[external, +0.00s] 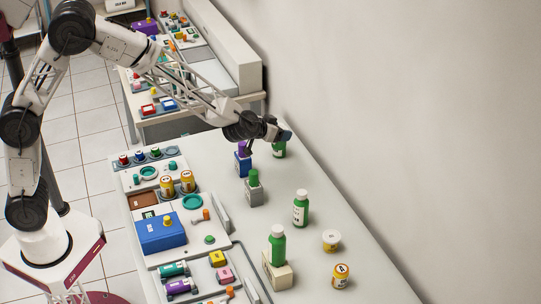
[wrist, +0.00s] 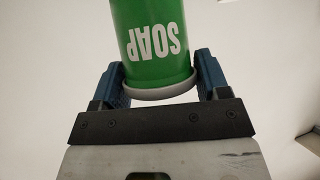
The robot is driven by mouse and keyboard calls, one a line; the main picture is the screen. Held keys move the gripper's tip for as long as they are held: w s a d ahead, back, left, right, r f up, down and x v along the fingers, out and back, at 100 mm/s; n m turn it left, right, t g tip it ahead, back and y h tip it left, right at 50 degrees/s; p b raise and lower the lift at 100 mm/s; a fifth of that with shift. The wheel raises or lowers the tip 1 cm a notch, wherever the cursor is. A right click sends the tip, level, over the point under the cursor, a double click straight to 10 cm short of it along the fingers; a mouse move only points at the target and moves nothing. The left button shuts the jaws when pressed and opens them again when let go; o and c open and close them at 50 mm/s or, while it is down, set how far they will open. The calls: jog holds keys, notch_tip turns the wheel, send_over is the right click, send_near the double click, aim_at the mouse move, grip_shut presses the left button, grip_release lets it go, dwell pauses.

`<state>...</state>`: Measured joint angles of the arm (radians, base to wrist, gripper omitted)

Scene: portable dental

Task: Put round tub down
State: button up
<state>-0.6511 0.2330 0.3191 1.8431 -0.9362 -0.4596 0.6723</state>
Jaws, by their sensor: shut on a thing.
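A green round tub (wrist: 150,45) with white SOAP lettering and a grey rim fills the upper middle of the wrist view. The lettering is upside down there. My gripper (wrist: 160,78) is shut on it, with one blue finger at each side. In the external view my gripper (external: 283,134) is at the far part of the white table, near the wall. The green body of the tub (external: 279,151) shows just below the fingers, partly hidden by them. I cannot tell whether its base touches the table.
A blue and purple block (external: 243,163) stands left of the tub. A green-topped grey block (external: 254,190), a green bottle (external: 300,208), a bottle on a cream block (external: 278,245), a white tub (external: 331,240) and a yellow jar (external: 341,275) stand nearer. Trays with several items line the left.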

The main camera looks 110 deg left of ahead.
jog(key=s+a+r+n+g+y, duration=0.1)
jog(key=s+a+n+g, duration=0.1)
jog(key=s, duration=1.3)
jog(key=s+d+f+m+t+h, duration=0.2)
jog(key=s+d+f+m+t, duration=0.1)
jog(key=s+f, duration=0.6)
jog(key=shift+s+d+f+m+t, duration=0.2)
jog(key=shift+s+d+m+t, duration=0.1)
jog(key=shift+s+m, duration=0.15)
jog(key=shift+w, duration=0.1)
jog(key=w+a+f, duration=0.1)
jog(key=w+a, duration=0.8)
jog(key=a, duration=0.3)
jog(key=shift+w+a+f, duration=0.2)
jog(key=shift+w+a, duration=0.15)
jog(key=shift+f, duration=0.15)
jog(key=shift+f, duration=1.6)
jog(key=shift+f, duration=0.15)
